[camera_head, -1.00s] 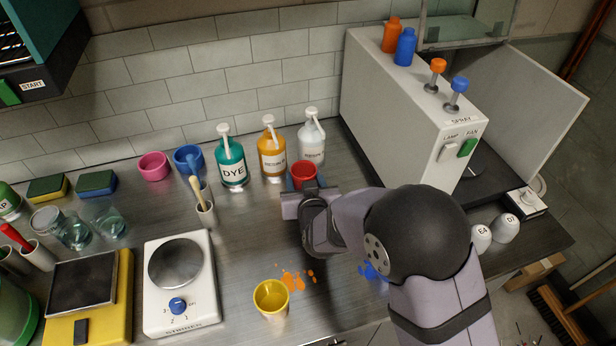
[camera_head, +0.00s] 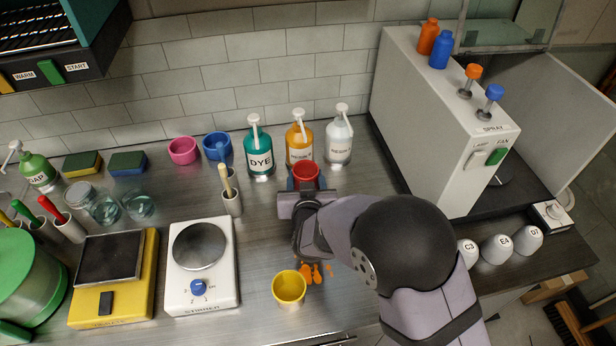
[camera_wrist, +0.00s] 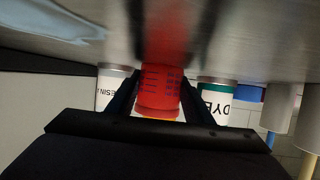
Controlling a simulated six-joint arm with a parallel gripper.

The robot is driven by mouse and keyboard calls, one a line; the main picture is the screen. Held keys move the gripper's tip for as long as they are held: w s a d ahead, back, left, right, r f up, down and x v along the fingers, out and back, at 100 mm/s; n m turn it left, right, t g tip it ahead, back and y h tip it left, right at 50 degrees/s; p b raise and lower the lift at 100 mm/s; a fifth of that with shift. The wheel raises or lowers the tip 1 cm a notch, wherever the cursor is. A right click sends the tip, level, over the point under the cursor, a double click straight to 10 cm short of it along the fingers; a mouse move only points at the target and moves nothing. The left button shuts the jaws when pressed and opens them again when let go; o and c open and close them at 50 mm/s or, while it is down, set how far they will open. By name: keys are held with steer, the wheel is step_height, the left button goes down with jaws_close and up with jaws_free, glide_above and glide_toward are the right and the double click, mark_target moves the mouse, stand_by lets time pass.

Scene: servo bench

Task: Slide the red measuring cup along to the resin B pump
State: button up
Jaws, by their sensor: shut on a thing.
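The red measuring cup (camera_head: 306,172) stands upright on the steel bench, just in front of the orange pump bottle (camera_head: 299,146). My gripper (camera_head: 306,183) is shut on it, one finger on each side. In the wrist view the red cup (camera_wrist: 159,88) sits between the fingers (camera_wrist: 157,98), its graduation marks showing. The orange bottle and the white pump bottle (camera_head: 339,142) carry RESIN labels; I cannot read their last letters clearly. The wrist view, upside down, shows the white bottle at left and mostly hides the orange one behind the cup.
The teal DYE pump bottle (camera_head: 259,156) stands left of the orange one. A stick holder (camera_head: 231,200), the stirrer (camera_head: 202,268) and a yellow cup (camera_head: 289,288) are left and in front. The spray booth (camera_head: 440,120) stands right.

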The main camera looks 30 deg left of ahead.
steer(key=o, duration=1.2)
steer(key=shift+c, duration=0.2)
steer(key=shift+b+v, duration=0.75)
steer(key=shift+v, duration=2.9)
steer(key=shift+r, duration=0.1)
